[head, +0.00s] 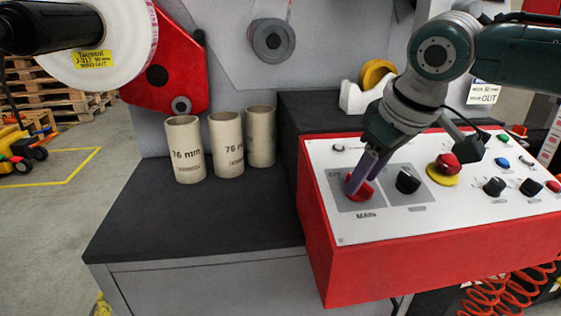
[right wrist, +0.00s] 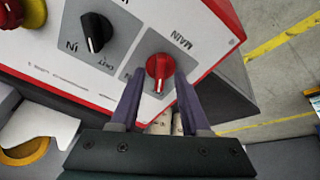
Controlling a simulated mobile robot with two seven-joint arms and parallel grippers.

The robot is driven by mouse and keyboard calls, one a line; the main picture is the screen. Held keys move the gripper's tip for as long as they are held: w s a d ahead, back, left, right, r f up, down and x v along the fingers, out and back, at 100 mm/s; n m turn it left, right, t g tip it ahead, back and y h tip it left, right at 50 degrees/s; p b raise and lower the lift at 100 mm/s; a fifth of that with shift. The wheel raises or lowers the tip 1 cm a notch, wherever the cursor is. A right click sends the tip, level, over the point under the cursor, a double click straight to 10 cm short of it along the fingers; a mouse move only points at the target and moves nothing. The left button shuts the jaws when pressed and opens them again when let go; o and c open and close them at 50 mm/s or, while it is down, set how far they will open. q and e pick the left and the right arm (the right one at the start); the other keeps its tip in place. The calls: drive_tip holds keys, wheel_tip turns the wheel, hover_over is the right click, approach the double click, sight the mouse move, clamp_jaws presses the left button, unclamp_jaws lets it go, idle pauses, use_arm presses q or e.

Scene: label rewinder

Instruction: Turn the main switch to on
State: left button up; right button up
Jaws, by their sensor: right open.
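The main switch is a red rotary knob (head: 361,191) on a grey plate labelled MAIN, at the left of the sloping control panel (head: 410,226). In the right wrist view the knob (right wrist: 160,67) shows a white pointer line toward the bottom of the picture. My right gripper (head: 361,172) is at the knob with its jaws open. In the right wrist view its two purple fingers (right wrist: 159,76) lie on either side of the knob's lower part, with gaps visible. I cannot tell whether they touch it. My left gripper is not in view.
A black knob (head: 408,181) sits close right of the main switch. A red mushroom button (head: 446,164) on a yellow base and several smaller controls lie farther right. Several cardboard cores (head: 226,146) stand on the dark shelf (head: 170,225) left of the panel.

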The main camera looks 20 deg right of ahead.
drive_tip(key=shift+w+f, duration=0.15)
drive_tip(key=shift+f, duration=0.1)
clamp_jaws()
idle(0.5)
